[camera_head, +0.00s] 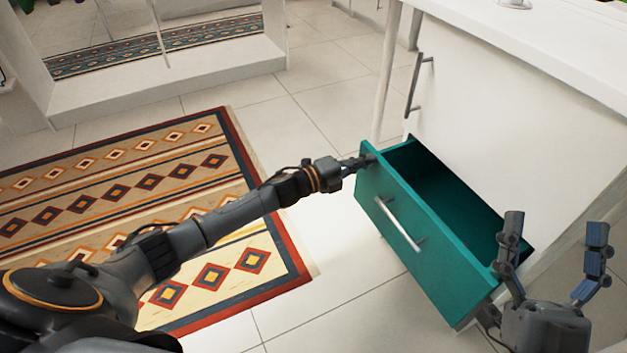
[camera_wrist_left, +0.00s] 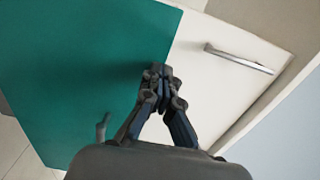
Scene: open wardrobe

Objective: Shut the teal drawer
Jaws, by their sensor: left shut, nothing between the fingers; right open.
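The teal drawer (camera_head: 431,262) sticks out of the white cabinet, pulled open, with its empty-looking inside showing. A silver bar handle (camera_head: 399,224) is on its front. My left gripper (camera_head: 368,160) is shut and empty, with its tips at the top far corner of the drawer front. In the left wrist view the shut fingertips (camera_wrist_left: 160,72) are against or just in front of the teal panel (camera_wrist_left: 85,70); I cannot tell whether they touch. My right gripper (camera_head: 556,232) is open and empty, fingers pointing up, near the drawer's near right corner.
The white cabinet (camera_head: 500,110) has a door with a silver handle (camera_head: 417,85) above the drawer. A patterned rug (camera_head: 120,190) lies on the tiled floor at left. A mirrored white wardrobe base (camera_head: 165,85) stands at the back. Floor in front of the drawer is clear.

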